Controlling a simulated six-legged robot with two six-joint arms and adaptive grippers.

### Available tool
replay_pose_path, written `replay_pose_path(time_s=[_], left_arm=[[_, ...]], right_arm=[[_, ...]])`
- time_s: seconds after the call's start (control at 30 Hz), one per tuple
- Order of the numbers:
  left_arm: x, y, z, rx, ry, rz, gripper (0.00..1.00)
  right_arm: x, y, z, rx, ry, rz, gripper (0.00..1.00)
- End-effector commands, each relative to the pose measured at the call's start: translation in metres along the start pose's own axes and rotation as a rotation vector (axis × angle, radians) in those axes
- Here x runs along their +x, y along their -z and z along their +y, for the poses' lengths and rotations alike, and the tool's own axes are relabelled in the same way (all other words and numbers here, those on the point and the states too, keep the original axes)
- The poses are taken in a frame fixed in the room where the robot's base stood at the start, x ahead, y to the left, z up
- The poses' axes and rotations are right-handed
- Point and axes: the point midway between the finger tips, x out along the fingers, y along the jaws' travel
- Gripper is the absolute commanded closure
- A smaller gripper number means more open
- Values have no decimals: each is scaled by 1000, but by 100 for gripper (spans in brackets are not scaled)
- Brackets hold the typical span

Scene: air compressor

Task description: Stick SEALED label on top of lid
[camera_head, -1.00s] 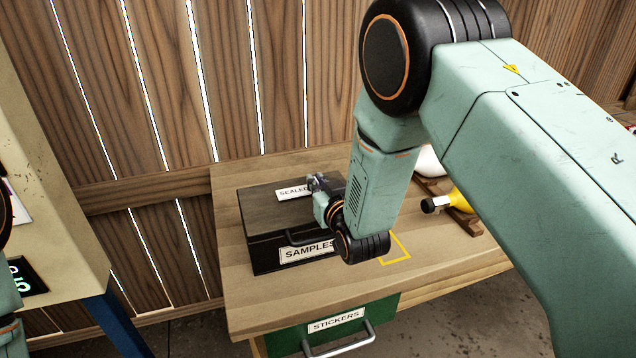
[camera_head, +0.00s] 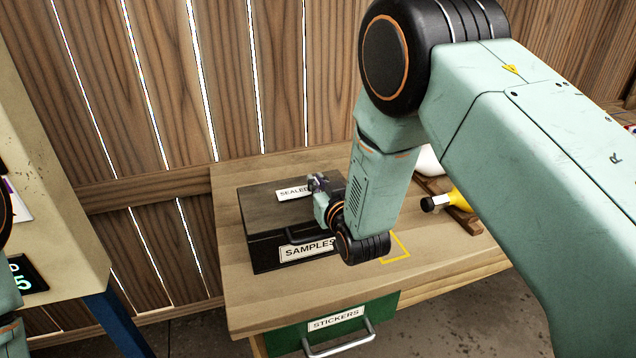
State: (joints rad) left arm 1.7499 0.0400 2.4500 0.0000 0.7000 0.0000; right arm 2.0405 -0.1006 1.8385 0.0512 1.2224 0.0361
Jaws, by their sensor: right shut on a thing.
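The white SEALED label (camera_head: 291,193) shows at the top of the dark samples box, its right end hidden by my right gripper. It lies flat against or just over the lid (camera_head: 264,211); I cannot tell if it is fully touching. The lid is closed on the box, which carries a SAMPLES label (camera_head: 304,249) on its front. My right gripper (camera_head: 316,184) is over the right part of the lid, shut on the SEALED label. Its fingertips are small and partly hidden by my wrist. My left gripper is not in view; only bits of my left arm show at the left edge.
The box stands on a wooden table (camera_head: 240,300). A green drawer (camera_head: 290,341) marked STICKERS is below its front edge. A yellow outline (camera_head: 400,246) marks the tabletop to the right. A yellow bottle (camera_head: 456,202) lies on a wooden holder. A beige cabinet (camera_head: 60,200) stands left.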

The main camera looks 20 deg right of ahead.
Motion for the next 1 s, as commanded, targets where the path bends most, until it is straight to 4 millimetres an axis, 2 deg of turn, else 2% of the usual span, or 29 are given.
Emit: replay_pose_path(time_s=[1.0], left_arm=[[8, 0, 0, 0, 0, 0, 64]], right_arm=[[2, -11, 0, 0, 0, 0, 100]])
